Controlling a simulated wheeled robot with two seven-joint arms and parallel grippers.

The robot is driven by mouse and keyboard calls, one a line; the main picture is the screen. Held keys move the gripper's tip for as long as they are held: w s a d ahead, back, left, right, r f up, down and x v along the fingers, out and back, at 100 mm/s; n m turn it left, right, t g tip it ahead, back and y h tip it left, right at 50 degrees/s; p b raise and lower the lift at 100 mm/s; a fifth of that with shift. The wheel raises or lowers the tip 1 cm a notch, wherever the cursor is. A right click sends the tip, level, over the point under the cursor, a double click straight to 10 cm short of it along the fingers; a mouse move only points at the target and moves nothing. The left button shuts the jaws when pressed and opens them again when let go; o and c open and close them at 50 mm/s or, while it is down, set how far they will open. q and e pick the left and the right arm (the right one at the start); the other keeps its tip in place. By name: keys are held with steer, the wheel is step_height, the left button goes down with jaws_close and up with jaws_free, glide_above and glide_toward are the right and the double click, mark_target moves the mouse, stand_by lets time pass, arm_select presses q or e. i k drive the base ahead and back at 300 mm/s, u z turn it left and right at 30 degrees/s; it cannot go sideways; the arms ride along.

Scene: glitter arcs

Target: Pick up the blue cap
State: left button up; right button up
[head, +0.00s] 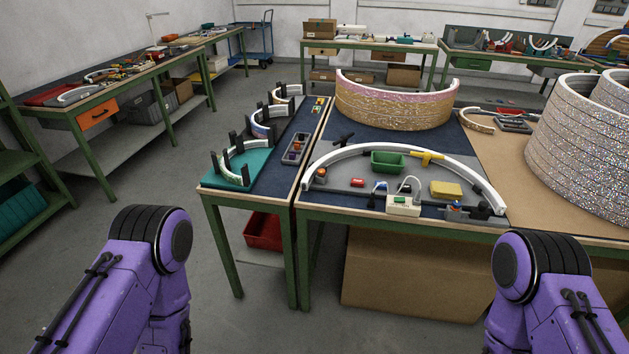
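A small blue item (380,187) lies on the grey board (345,188) inside the white arc (336,156) on the near table. It may be the blue cap, but it is too small to tell for sure. Another small blue and orange piece (455,208) sits near the arc's right end. My purple arms show at the bottom left and bottom right, well short of the table. Neither gripper is in view.
On the board are a green bin (388,163), a yellow tool (427,157), a yellow block (446,189), a red block (357,182) and a white box (403,206). A tall glitter arc (395,105) stands behind. Large glitter rings (580,140) stand at right.

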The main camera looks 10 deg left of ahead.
mark_target(383, 186)
steer(key=u, duration=0.25)
steer(key=i, duration=0.85)
